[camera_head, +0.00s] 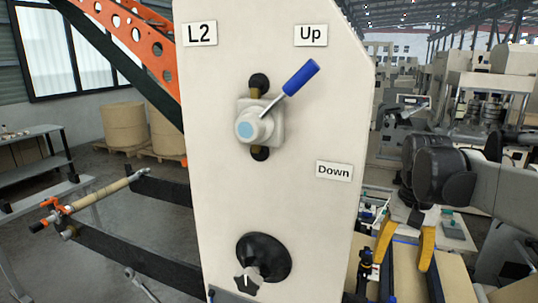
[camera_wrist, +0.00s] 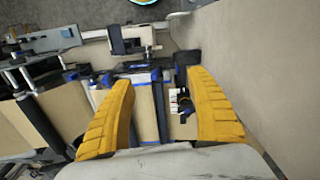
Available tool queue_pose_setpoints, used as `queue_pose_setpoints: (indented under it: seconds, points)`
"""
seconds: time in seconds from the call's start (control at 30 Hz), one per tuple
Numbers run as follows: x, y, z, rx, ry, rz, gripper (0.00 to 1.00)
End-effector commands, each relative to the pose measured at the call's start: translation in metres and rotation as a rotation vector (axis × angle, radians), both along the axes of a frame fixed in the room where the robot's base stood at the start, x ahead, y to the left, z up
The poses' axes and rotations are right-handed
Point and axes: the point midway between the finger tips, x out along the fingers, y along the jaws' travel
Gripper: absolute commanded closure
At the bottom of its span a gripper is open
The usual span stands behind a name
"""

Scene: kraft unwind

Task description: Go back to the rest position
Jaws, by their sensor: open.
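My gripper (camera_head: 406,247) is at the lower right of the head view, with its two yellow fingers spread apart and nothing between them. It is to the right of the cream machine panel and apart from the lever. In the wrist view my gripper (camera_wrist: 163,100) also shows open and empty, with machine parts beyond the fingers. The lever with a blue handle (camera_head: 300,78) is on the panel (camera_head: 290,190), and its handle points up and right, towards the "Up" label (camera_head: 310,34).
A "Down" label (camera_head: 334,171) and a black knob (camera_head: 263,258) are lower on the panel. The panel's side wall (camera_wrist: 265,70) rises close to the right finger in the wrist view. Dark beams (camera_head: 135,255) and kraft rolls (camera_head: 124,125) stand at the left.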

Motion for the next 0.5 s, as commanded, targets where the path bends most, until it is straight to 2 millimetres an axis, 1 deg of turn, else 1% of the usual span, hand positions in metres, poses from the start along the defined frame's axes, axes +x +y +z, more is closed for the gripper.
queue_pose_setpoints:
  seconds: [0.03,0.27,0.37,0.47,0.5]
  points:
    - [-0.007,0.006,-0.014,-0.004,-0.019,0.012,0.34]
    - [-0.029,0.026,-0.05,-0.022,-0.114,0.06,0.34]
    - [-0.041,0.035,-0.069,-0.032,-0.163,0.084,0.34]
    - [-0.055,0.046,-0.095,-0.043,-0.219,0.113,0.34]
    - [-0.061,0.05,-0.107,-0.047,-0.245,0.127,0.34]
